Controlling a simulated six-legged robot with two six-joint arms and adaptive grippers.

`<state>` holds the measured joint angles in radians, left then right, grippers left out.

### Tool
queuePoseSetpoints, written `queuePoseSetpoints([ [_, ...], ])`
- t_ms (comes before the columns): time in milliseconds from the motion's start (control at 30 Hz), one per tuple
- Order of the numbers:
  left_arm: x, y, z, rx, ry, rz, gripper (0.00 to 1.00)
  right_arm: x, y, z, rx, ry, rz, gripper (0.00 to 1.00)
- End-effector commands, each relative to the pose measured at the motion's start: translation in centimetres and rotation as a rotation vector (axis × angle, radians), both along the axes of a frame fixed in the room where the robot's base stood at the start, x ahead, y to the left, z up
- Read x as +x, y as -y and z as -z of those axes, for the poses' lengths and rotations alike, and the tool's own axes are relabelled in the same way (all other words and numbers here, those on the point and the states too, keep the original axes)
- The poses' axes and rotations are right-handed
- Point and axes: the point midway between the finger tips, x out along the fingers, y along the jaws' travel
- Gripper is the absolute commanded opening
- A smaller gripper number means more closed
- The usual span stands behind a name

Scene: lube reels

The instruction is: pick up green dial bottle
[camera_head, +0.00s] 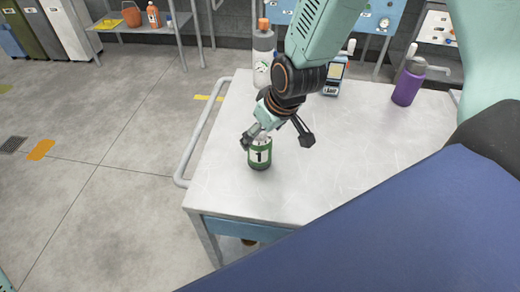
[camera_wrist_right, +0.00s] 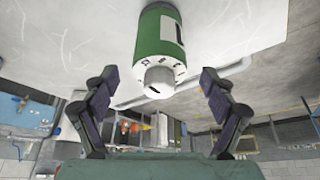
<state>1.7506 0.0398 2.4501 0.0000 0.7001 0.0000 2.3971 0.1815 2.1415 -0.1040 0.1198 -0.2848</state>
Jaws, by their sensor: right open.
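The green dial bottle (camera_head: 260,154) stands upright near the left front of the white table in the head view. In the wrist view the right gripper (camera_wrist_right: 158,92) is open and empty. My left gripper is not in view.
The white table (camera_head: 330,150) has a side rail (camera_head: 205,125). A white bottle with an orange cap (camera_head: 263,55), a handheld device (camera_head: 334,78) and a purple bottle (camera_head: 408,83) stand toward its back. The table's middle is clear.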

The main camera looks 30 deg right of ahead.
Motion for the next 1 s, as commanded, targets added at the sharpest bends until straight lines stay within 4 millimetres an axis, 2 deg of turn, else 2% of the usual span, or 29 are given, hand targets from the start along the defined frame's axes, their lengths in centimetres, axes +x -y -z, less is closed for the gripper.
queuePoseSetpoints([
  [100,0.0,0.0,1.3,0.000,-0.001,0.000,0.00,0.1,0.0,2.1,-0.001,-0.004,-0.002,0.85],
  [300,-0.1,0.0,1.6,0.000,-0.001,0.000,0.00,0.6,0.1,4.2,-0.001,-0.003,0.000,0.85],
  [633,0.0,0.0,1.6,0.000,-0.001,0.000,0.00,0.9,0.1,4.6,0.001,0.000,0.002,0.85],
  [1000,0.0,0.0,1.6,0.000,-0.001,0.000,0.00,1.0,0.0,4.6,0.001,-0.001,0.003,0.53],
])
